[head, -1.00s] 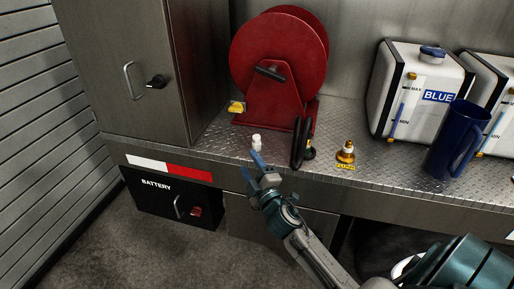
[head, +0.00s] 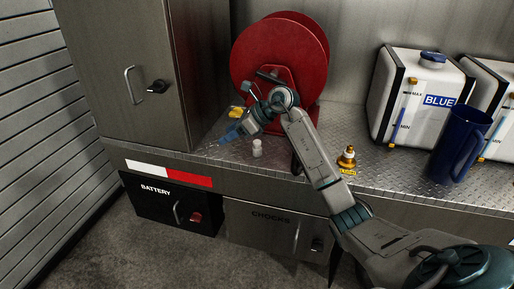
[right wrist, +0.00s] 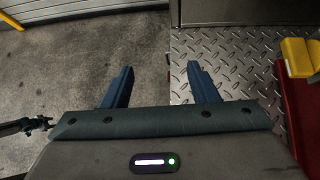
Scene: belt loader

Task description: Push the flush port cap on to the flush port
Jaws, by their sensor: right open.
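The flush port (head: 347,156) is a brass fitting with a yellow label, upright on the tread-plate deck right of my right forearm. A small white piece (head: 257,148), which looks like the flush port cap, stands on the deck near its front edge, well left of the port. My right gripper (head: 230,135) is open and empty over the deck, its blue fingers pointing left, just beyond and left of the white piece. In the right wrist view the fingers (right wrist: 160,85) are spread over the deck edge and floor, with no cap between them. My left gripper is out of view.
A red hose reel (head: 280,50) stands behind my right gripper, with a yellow block (right wrist: 297,57) by its base. A grey cabinet (head: 125,70) bounds the left. A blue jug (head: 458,145) and white tanks (head: 415,100) stand right. A black item by the reel is partly hidden.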

